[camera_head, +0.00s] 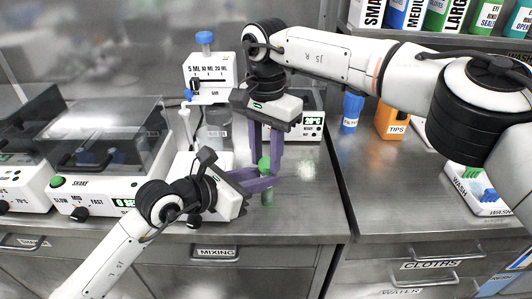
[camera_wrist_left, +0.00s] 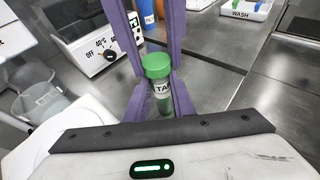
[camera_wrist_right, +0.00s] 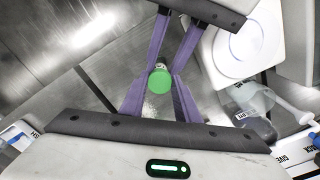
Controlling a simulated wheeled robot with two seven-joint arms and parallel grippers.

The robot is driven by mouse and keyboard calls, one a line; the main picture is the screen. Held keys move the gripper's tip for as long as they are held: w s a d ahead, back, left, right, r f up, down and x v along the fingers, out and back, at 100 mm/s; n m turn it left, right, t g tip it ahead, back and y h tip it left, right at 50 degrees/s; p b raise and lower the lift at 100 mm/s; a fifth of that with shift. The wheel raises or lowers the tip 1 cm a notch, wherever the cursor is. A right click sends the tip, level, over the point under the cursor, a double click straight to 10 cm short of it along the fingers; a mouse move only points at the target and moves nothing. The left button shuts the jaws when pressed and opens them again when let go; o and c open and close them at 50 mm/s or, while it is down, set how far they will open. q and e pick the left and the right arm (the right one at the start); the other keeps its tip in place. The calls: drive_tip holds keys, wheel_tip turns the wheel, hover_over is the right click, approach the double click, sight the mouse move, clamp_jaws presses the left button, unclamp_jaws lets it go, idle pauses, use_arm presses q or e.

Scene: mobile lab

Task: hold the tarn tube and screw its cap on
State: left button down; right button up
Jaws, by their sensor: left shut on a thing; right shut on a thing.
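The tarn tube (camera_head: 267,198) is a small upright tube with greenish contents; part of its label, "TA", shows in the left wrist view (camera_wrist_left: 162,88). My left gripper (camera_head: 264,184) is shut around the tube from the side, above the counter. The green cap (camera_head: 264,163) sits on top of the tube, and it shows in the left wrist view (camera_wrist_left: 157,66) and from above in the right wrist view (camera_wrist_right: 159,80). My right gripper (camera_head: 265,158) points down and is shut on the cap. I cannot tell how tight the cap is.
A shaker (camera_head: 110,190) with a clear lid stands to the left on the counter. A dispenser (camera_head: 210,72) and a clear beaker (camera_head: 217,130) are behind my grippers. A blue bottle (camera_head: 351,113), an orange tips box (camera_head: 391,122) and a wash tray (camera_head: 478,190) stand right. The right counter's front is clear.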

drive_tip(key=shift+f, duration=0.3)
drive_tip(key=o, duration=1)
drive_tip(key=shift+r, duration=2.3)
drive_tip(key=shift+c, duration=0.4)
